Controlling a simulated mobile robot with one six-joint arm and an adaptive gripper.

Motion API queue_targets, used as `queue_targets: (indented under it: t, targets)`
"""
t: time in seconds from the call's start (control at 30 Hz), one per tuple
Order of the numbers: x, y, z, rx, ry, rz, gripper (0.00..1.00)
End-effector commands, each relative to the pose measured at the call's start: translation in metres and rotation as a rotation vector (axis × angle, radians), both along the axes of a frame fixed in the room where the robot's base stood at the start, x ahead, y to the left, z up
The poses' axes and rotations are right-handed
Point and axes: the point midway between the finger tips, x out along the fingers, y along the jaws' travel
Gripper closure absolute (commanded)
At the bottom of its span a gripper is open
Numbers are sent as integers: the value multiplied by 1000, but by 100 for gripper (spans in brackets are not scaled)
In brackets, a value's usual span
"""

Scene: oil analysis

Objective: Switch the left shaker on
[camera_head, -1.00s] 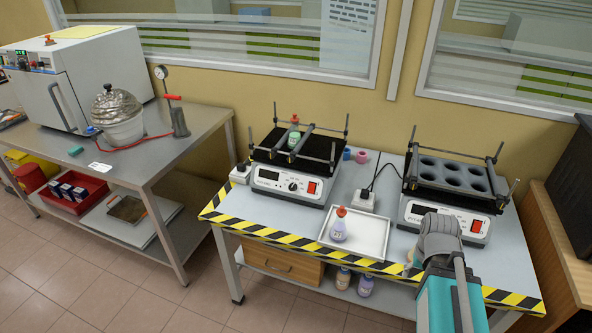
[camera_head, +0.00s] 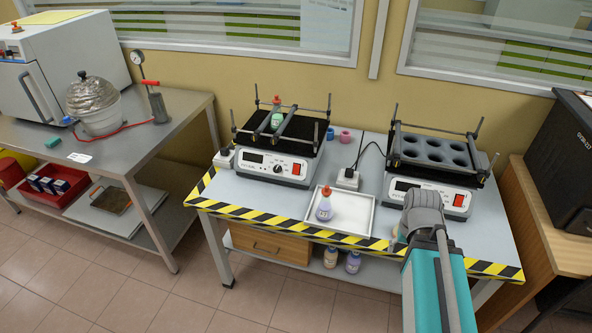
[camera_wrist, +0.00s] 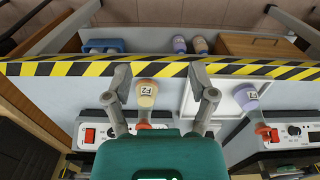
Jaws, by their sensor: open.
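The left shaker (camera_head: 262,166) stands on the bench with a display, a dial and a red switch (camera_head: 296,169) at the right of its front panel. A bottle with green contents and a red cap (camera_head: 276,116) sits on its black top. Part of this shaker shows at the right edge of the wrist view (camera_wrist: 300,130). My gripper (camera_wrist: 160,75) is open, its fingers spread on either side of a yellowish bottle (camera_wrist: 147,94) in the wrist view; I cannot tell whether they touch it.
A white tray (camera_head: 357,221) with a purple, orange-capped bottle (camera_head: 324,208) stands between the shakers, near the striped front edge. A white socket box (camera_head: 347,179) with a black cable is behind it. A wooden cabinet with a black machine (camera_head: 560,165) stands at the right.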

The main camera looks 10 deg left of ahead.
Motion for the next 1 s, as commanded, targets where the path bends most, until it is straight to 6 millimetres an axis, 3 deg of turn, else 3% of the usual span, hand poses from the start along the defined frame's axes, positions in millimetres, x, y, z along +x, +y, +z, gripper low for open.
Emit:
queue_targets:
  t: [0.03, 0.37, 1.0]
  targets:
    - [0, 0, 0, 0, 0, 0, 39]
    - [0, 0, 0, 0, 0, 0, 100]
    - [0, 0, 0, 0, 0, 0, 100]
